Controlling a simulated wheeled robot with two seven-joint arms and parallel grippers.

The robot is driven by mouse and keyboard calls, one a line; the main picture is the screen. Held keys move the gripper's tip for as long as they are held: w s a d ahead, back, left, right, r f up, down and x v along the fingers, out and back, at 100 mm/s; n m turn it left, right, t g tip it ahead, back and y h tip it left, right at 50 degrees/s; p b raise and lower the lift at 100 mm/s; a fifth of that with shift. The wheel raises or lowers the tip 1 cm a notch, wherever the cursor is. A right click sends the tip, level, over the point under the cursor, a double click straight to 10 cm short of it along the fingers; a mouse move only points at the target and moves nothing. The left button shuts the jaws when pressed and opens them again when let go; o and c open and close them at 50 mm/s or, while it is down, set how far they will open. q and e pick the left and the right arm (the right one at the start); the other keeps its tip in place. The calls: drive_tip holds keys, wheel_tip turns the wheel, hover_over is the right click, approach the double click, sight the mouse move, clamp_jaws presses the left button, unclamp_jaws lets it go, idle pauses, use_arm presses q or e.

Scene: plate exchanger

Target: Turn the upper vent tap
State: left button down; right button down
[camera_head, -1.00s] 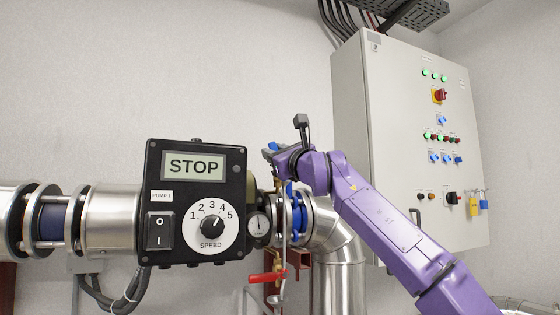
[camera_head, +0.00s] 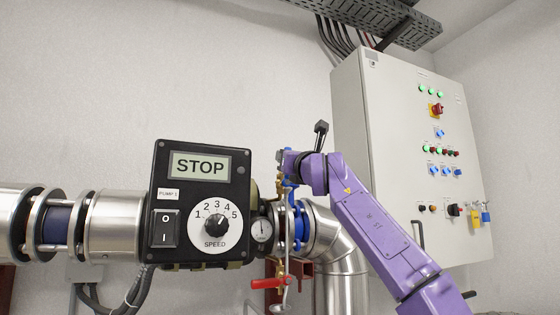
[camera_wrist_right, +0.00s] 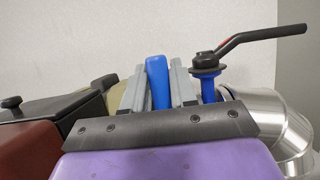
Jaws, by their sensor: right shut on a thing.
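The upper vent tap shows a blue handle (camera_wrist_right: 158,82) in the right wrist view, standing upright between the two grey fingers. My right gripper (camera_wrist_right: 158,66) is shut on this handle. In the head view, my purple right arm reaches in from the lower right, and its wrist is beside the pipe flanges, just right of the pump control box. A little blue (camera_head: 280,155) shows at the end of the wrist there; the fingers are mostly hidden. My left gripper is not in view.
A black lever (camera_head: 321,127) on a blue valve stem (camera_wrist_right: 209,88) stands close beside the gripper. The pump box (camera_head: 202,205) reads STOP. A red tap handle (camera_head: 267,284) sits below the pipe. A grey cabinet (camera_head: 385,110) stands behind my arm at right.

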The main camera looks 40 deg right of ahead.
drive_tip(key=shift+f, duration=0.15)
drive_tip(key=c, duration=1)
unclamp_jaws()
drive_tip(key=b+v, duration=0.7)
drive_tip(key=v, duration=0.3)
drive_tip(key=shift+s+b, duration=0.3)
drive_tip(key=shift+b, duration=0.05)
